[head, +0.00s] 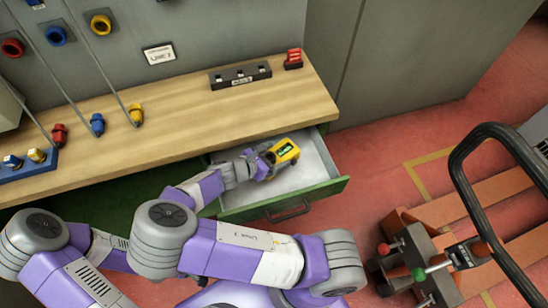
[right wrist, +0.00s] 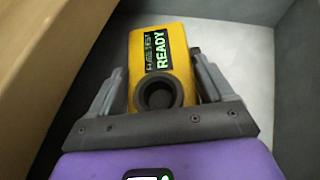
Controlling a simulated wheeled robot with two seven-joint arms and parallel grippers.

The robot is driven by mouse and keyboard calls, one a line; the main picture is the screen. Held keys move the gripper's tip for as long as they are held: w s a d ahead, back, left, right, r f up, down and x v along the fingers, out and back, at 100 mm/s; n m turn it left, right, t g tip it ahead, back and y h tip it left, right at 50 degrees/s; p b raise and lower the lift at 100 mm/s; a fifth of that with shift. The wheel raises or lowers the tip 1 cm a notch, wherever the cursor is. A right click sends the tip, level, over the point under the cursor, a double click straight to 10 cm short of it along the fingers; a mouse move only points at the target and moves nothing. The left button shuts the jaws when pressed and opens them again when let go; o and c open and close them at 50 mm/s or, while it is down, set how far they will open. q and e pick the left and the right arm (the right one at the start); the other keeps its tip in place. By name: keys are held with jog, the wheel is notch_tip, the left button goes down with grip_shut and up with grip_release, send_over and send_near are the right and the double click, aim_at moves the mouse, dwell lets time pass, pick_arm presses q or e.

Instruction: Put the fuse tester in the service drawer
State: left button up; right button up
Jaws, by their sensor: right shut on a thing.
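The fuse tester (head: 286,151) is a yellow block with a dark screen and green lettering. My right gripper (head: 266,158) is shut on it, over the open service drawer (head: 330,188), which has a green front and a pale inside. In the right wrist view the fuse tester (right wrist: 160,65) sits between the two fingers of my right gripper (right wrist: 158,88), its screen reading READY and a dark round knob near me. The drawer floor (right wrist: 235,65) shows beyond and to the right. I cannot tell whether the tester touches the floor. My left gripper is not in view.
The wooden worktop (head: 190,115) overhangs the drawer's back. On it stand a dark socket strip (head: 240,75), a red piece (head: 293,59) and several coloured plugs on cables. A pallet truck (head: 440,250) stands on the red floor at right.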

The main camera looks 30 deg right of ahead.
jog(key=o, duration=1.2)
jog(key=p+v, duration=0.3)
jog(key=v, duration=0.9)
jog(key=shift+a+p, duration=0.1)
jog(key=shift+p, duration=0.2)
